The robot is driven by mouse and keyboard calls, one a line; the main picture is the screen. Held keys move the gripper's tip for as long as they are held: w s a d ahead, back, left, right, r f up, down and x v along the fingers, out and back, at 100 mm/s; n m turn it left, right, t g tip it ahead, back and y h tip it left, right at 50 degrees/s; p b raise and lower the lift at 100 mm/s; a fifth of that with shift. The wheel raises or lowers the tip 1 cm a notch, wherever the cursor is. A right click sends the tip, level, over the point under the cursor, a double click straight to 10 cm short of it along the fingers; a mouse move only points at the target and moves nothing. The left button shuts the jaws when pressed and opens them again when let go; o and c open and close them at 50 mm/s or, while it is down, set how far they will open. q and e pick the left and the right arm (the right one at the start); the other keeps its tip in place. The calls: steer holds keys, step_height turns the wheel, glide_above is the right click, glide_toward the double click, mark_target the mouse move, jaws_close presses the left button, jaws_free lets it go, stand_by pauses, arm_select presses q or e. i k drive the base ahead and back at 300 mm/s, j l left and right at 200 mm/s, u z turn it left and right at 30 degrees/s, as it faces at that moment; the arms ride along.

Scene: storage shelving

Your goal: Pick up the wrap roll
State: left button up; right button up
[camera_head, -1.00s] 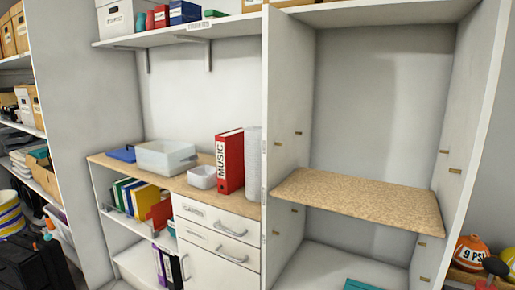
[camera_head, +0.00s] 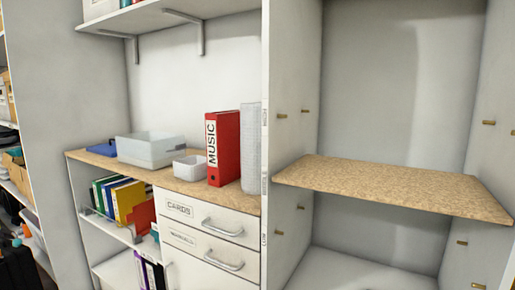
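The wrap roll (camera_head: 250,148) looks to be the tall whitish, bubble-textured cylinder standing upright on the wooden counter. It is right of a red MUSIC binder (camera_head: 223,148), and its right side is close to or partly hidden by the tall cabinet's side panel. Neither of my grippers shows in the head view.
The counter (camera_head: 187,184) also bears a clear bin (camera_head: 150,150), a small white tub (camera_head: 187,166) and a blue item (camera_head: 101,149). Drawers (camera_head: 210,216) are below. The cabinet's side panel (camera_head: 290,130) stands at right, with an empty wooden shelf (camera_head: 395,187). A wall shelf (camera_head: 170,16) hangs above.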

mark_target(250, 114)
steer(key=i+j, duration=0.15)
steer(key=j, duration=0.2)
steer(key=i+j, duration=0.1)
steer(key=j, duration=0.25)
steer(key=i+j, duration=0.15)
steer(key=j, duration=0.2)
steer(key=i+j, duration=0.15)
steer(key=j, duration=0.2)
